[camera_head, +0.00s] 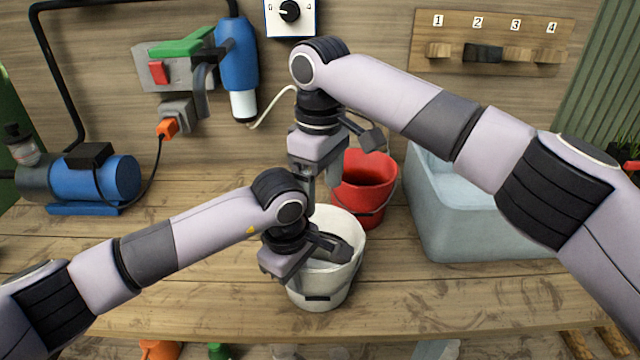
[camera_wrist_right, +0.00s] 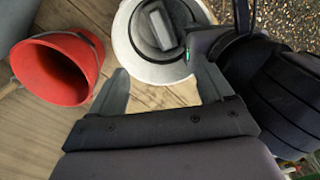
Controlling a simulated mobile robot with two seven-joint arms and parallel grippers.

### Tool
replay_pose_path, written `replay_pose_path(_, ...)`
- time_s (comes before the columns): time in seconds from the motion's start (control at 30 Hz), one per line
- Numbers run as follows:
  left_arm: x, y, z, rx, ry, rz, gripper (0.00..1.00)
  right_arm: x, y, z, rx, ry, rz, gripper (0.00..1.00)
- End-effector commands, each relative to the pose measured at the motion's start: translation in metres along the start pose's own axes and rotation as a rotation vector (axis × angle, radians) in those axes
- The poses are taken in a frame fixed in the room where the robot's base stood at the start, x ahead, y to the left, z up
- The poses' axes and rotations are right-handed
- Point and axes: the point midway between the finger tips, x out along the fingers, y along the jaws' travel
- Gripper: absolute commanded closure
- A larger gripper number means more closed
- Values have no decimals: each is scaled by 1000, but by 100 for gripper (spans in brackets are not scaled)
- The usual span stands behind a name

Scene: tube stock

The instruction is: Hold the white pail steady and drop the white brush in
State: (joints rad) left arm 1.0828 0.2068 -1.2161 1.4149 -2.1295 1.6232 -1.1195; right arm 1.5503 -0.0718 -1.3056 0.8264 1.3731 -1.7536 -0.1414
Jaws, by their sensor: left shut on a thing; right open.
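The white pail (camera_head: 325,296) stands upright on the wooden bench, in the middle of the head view. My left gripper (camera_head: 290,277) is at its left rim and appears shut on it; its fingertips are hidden. The pail also shows at the top of the right wrist view (camera_wrist_right: 124,35), with my left gripper (camera_wrist_right: 162,30) over it. My right gripper (camera_head: 317,186) is above and behind the pail, pointing down. Its fingers are apart in the wrist view (camera_wrist_right: 162,88), with only bench and pail rim between them. I cannot make out a white brush in either view.
A red pail (camera_head: 366,183) stands just behind the white one. A pale blue basin (camera_head: 480,235) is at the right. A blue pump (camera_head: 100,182) is at the left. A wall rack (camera_head: 425,38) has numbered pegs. The bench front right is clear.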

Motion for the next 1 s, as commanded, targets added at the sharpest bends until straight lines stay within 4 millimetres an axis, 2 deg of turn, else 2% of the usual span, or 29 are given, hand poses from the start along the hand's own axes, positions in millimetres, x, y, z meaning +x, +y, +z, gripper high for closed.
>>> replay_pose_path(0.17, -1, 0, 0, 0, 0, 2, 100, -19, 0, -1, 0, 4, 2, 20)
replay_pose_path(0.5, -1, 0, 0, 0, 0, 2, 100, -94, -1, -1, 1, 3, 2, 20)
replay_pose_path(0.73, -1, 1, 0, 0, 0, 2, 100, -115, 0, 0, 0, 1, 1, 20)
replay_pose_path(1.0, -1, 1, 0, 0, 0, 2, 100, -120, 0, 0, -1, 0, 0, 20)
